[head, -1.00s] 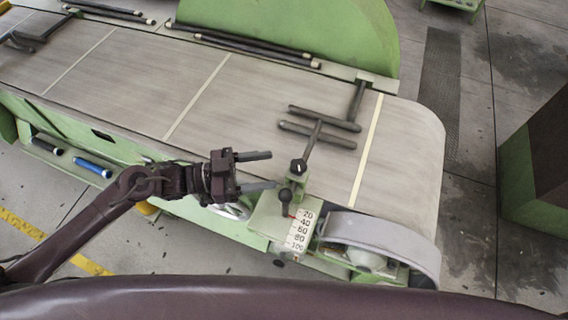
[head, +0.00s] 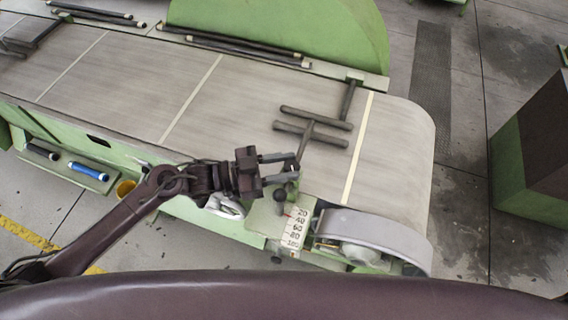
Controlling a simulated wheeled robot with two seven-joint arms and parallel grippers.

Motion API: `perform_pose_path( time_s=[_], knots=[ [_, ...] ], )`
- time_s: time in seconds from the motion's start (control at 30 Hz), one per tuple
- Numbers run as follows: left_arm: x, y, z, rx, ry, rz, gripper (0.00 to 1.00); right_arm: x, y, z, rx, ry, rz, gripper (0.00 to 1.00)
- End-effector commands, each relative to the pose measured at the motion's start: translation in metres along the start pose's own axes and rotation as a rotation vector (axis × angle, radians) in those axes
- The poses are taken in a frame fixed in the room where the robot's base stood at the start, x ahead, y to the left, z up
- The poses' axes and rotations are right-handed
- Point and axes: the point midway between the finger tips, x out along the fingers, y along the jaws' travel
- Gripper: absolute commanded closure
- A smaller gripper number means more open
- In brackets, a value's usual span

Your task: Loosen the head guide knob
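The head guide is a T-shaped bar (head: 310,133) reaching over the belt, with a small dark knob (head: 294,167) near its lower end. My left gripper (head: 295,166) is at this knob. Its two fingers lie on either side of it, with a gap about as wide as the knob, and seem to touch it. The fingers partly hide the knob. My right gripper is not in view.
A black ball knob (head: 280,195) and a number scale (head: 295,229) are just below the gripper. A curved grey guard (head: 375,230) is to the right. The wide grey belt (head: 250,110) lies behind. A blue bottle (head: 88,170) lies on a side shelf.

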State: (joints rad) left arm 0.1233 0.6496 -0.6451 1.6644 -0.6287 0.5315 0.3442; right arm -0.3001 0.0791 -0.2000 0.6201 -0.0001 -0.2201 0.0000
Motion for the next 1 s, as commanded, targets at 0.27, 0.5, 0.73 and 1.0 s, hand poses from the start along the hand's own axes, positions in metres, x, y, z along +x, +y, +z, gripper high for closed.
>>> perform_pose_path(
  time_s=[0.27, 0.5, 0.73, 1.0],
  knots=[
    [0.001, 0.002, -0.003, -0.002, 0.003, -0.037, 0.89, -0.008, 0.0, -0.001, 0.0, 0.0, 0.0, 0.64],
    [0.001, 0.005, -0.004, -0.005, 0.003, -0.204, 0.88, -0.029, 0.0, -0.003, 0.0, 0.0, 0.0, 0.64],
    [0.0, 0.004, -0.001, 0.0, 0.0, -0.267, 0.88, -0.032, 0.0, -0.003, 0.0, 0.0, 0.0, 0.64],
    [0.0, 0.004, -0.001, 0.001, 0.001, -0.265, 0.59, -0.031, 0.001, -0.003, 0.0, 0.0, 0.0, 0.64]
  ],
)
